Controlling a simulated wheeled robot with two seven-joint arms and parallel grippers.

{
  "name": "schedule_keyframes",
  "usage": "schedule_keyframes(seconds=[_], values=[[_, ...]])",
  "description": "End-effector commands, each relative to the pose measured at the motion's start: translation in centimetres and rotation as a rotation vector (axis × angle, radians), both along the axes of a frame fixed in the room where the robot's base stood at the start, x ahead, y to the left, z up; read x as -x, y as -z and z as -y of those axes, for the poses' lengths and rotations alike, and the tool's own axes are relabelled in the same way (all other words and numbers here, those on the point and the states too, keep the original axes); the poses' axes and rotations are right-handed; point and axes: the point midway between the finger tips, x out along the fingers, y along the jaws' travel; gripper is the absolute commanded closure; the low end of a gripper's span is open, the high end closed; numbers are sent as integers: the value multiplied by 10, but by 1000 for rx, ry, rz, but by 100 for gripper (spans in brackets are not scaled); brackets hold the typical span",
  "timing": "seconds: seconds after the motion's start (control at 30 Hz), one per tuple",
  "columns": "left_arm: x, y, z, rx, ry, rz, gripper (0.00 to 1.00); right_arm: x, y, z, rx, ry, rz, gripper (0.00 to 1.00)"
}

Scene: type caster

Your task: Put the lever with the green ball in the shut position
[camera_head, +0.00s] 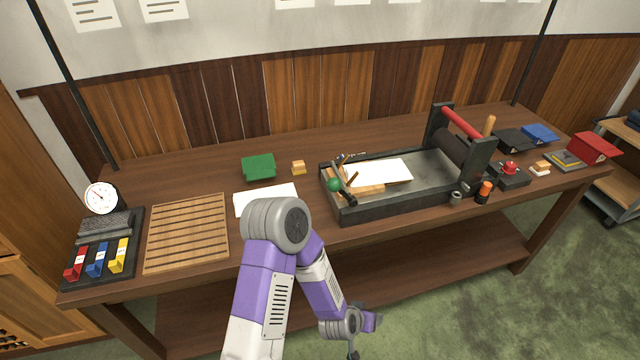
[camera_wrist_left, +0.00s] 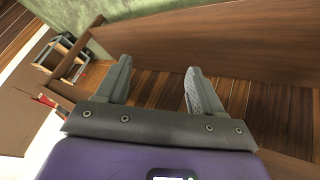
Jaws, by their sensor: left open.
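The green ball (camera_head: 334,185) is at the left end of the black press bed (camera_head: 400,207) on the bench. A thin dark lever (camera_head: 344,181) shows beside the ball, slanting across the bed's left end; how it joins the ball is too small to tell. My left gripper (camera_wrist_left: 158,82) is open and empty in the left wrist view, with wood panels beyond its fingers. In the head view my left arm bends down in front of the bench, well away from the lever, and its wrist is low near the bottom edge. My right gripper is not in view.
White paper (camera_head: 378,172) lies on the press bed, beside a red-handled roller (camera_head: 460,122). A slatted wooden rack (camera_head: 187,232), a dial gauge (camera_head: 101,198) and a green block (camera_head: 258,167) stand to the left. The bench's front edge (camera_head: 400,232) lies between my wrist and the press.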

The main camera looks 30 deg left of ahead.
Motion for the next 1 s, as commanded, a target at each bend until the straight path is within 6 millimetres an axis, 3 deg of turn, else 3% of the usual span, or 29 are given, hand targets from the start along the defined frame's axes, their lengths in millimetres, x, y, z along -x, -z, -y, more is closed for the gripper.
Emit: schedule_keyframes(seconds=[0.03,0.1,0.17,0.2,0.3,0.4,0.57,1.0], values=[[-34,-35,-19,-66,-63,144,32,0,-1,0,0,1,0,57],[-70,-85,-48,-176,-160,323,32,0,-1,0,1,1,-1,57],[-89,-129,-74,-273,-246,452,32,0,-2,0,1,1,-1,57],[-97,-157,-89,-337,-303,527,32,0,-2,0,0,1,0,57],[-102,-217,-123,-479,-437,662,32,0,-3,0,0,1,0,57],[-97,-259,-143,-583,-535,739,32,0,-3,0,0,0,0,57],[-93,-287,-159,-661,-611,783,32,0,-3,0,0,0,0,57],[-139,-288,-199,-663,-618,787,32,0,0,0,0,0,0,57]])
